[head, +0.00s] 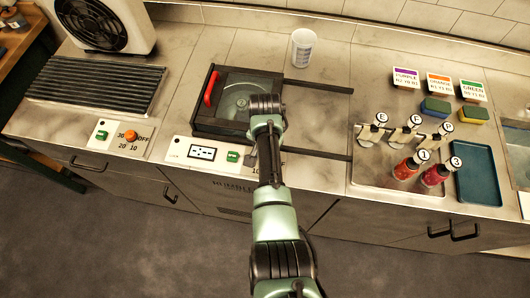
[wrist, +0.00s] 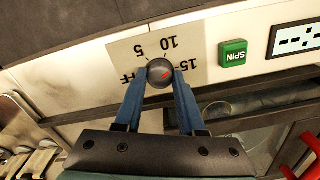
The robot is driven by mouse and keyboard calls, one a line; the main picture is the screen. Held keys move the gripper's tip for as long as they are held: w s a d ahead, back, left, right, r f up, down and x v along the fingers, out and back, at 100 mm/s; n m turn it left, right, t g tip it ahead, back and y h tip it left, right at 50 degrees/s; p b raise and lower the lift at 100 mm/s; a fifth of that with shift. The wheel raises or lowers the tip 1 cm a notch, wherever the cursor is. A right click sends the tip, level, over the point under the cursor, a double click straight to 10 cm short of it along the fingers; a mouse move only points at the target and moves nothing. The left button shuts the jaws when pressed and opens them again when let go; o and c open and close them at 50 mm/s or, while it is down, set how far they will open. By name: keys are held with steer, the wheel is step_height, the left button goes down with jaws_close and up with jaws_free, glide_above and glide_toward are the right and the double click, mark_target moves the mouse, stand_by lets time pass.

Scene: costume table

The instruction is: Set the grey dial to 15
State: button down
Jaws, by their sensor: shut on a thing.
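The grey dial (wrist: 160,72) is a small round knob on a pale scale plate (wrist: 200,50) in the wrist view, where the labels appear upside down. I can read 5, 10, 15 and part of OFF. A short red mark on the dial points up and right, roughly toward 15; I cannot tell if it is exact. My gripper (wrist: 161,76) is shut on the dial, with one blue finger on each side.
A green SPIN button (wrist: 233,52) and a display (wrist: 300,38) sit close beside the dial. Above the panel is a black-framed unit with a red handle (head: 211,88). An orange dial (head: 130,136) is at left. Bottles (head: 405,168) and a blue tray (head: 478,172) stand at right.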

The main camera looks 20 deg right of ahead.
steer(key=m, duration=0.4)
steer(key=shift+m, duration=0.4)
stand_by(0.4)
steer(key=c, duration=0.5)
jaws_free()
steer(key=shift+r, duration=0.1)
step_height(320, 180, up, 13)
steer(key=b, duration=0.1)
